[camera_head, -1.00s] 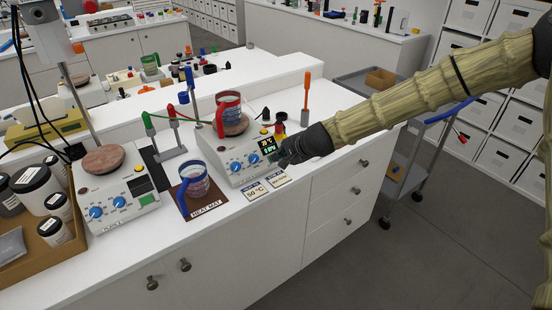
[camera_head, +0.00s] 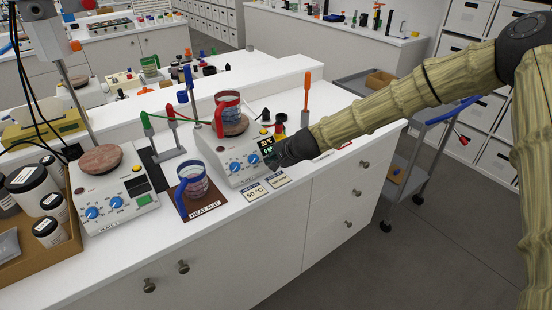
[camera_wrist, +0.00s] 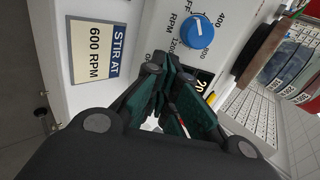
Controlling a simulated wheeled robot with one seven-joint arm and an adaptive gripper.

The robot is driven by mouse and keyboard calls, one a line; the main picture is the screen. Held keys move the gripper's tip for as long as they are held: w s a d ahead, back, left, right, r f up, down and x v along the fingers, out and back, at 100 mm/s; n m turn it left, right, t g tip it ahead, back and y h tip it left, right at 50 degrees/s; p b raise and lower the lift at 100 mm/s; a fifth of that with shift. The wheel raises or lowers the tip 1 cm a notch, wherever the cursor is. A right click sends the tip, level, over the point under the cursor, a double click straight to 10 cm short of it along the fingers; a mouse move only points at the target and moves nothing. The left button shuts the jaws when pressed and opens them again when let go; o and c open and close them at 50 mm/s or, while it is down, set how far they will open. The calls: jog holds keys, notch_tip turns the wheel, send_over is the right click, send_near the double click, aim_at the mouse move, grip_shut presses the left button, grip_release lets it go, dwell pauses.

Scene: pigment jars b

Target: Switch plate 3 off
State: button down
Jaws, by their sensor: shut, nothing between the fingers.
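The right hot plate (camera_head: 226,171) is a pale box with two blue knobs and a small lit display (camera_head: 266,147). Its plate number cannot be read here. A jug with a red handle (camera_head: 229,108) stands on its round top. My gripper (camera_head: 278,153) is shut and empty at the right end of its front panel, close to the display. In the wrist view its dark green fingertips (camera_wrist: 180,108) overlap the display (camera_wrist: 203,84) and hide part of the panel. The RPM knob (camera_wrist: 196,31) shows above them. Contact cannot be told.
A jug with a blue handle (camera_head: 191,185) stands on the heat mat (camera_head: 207,209). A second hot plate (camera_head: 113,204) is at left. Cards reading 50 °C (camera_head: 254,191) and stir at 600 RPM (camera_wrist: 92,49) lie in front. An orange-handled tool (camera_head: 307,92) stands behind my gripper.

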jog(key=shift+w+a+f, duration=0.25)
jog(key=shift+w+f, duration=0.05)
jog(key=shift+f, duration=0.15)
jog(key=shift+d+r, duration=0.1)
jog(key=shift+r, duration=0.05)
jog(key=shift+p+v, duration=0.5)
jog(key=shift+v, duration=1.3)
jog(key=v, duration=1.2)
